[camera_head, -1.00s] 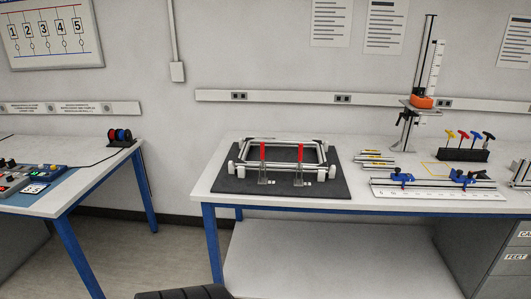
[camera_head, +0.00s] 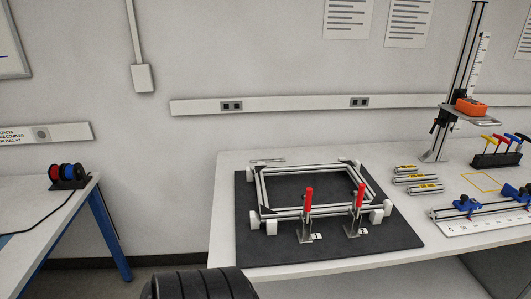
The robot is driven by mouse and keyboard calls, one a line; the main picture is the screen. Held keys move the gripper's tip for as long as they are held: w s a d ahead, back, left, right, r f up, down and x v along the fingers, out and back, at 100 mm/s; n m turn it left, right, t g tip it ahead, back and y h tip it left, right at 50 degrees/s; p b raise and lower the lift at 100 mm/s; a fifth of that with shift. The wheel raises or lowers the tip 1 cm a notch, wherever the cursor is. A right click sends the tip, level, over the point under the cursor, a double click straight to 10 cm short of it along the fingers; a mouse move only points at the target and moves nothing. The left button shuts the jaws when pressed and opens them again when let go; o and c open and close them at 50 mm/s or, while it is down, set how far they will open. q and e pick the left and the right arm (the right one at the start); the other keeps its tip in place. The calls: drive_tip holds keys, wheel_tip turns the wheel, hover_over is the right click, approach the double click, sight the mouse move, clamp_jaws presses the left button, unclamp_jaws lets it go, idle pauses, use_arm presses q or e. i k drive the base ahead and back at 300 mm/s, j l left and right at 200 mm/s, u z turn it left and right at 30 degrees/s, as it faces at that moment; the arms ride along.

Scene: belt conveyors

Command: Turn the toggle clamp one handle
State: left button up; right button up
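Two toggle clamps with upright red handles stand at the front of an aluminium frame (camera_head: 332,210) on a black mat (camera_head: 400,245). The left clamp's handle (camera_head: 308,198) and the right clamp's handle (camera_head: 360,196) both point up. Small white labels (camera_head: 317,237) lie at their bases; I cannot read the numbers for sure. Neither of my grippers shows in the head view. A black ribbed part (camera_head: 200,284) shows at the bottom edge, in front of the table.
The frame stands on a white table (camera_head: 225,215). To its right are short profiles (camera_head: 417,178), a measuring stand (camera_head: 462,105), coloured hex keys (camera_head: 505,145) and a rail with blue clamps (camera_head: 467,204). A second table (camera_head: 85,200) with spools (camera_head: 68,174) stands at left, with a gap between.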

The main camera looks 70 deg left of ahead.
sight(309, 190)
drive_tip(key=k+j, duration=0.1)
drive_tip(key=j, duration=0.35)
drive_tip(key=k+j, duration=0.15)
drive_tip(key=j, duration=0.3)
drive_tip(key=k+j, duration=0.1)
drive_tip(key=j, duration=0.35)
drive_tip(key=k+j, duration=0.1)
drive_tip(key=j, duration=0.35)
drive_tip(key=k+j, duration=0.15)
drive_tip(key=j, duration=0.3)
drive_tip(key=k+j, duration=0.1)
drive_tip(key=j, duration=0.3)
drive_tip(key=j+z, duration=0.2)
drive_tip(key=j, duration=0.65)
